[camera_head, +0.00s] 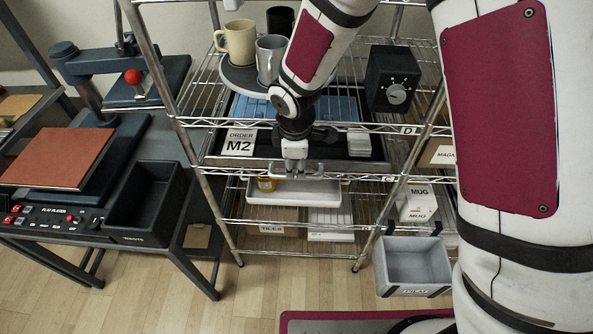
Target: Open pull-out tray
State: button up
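The pull-out tray (230,162) is a wide dark tray with a grey front edge, on the middle level of the wire rack. Blue items (337,108) lie toward its back. A white card reading "ORDER M2" (240,142) is at its left, and a pale block (359,143) is at its right. A grey bar-shaped handle (312,175) is at the middle of the tray's front. My gripper (294,160) is in front of the tray at the handle, reaching down from above. Its fingers overlap the handle in the picture; whether they grip it is unclear.
A white bin (262,195) sits on the shelf below. Mugs (240,42) stand on a round plate above. A dial box (392,80) hangs at the right. A grey bin (412,262) hangs low right. A press bench (60,160) is left. Floor in front is mostly clear.

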aim_at(296, 175)
jog(key=shift+w+f, duration=0.25)
jog(key=shift+f, duration=1)
jog(key=shift+w+f, duration=0.25)
jog(key=shift+f, duration=1)
grip_shut()
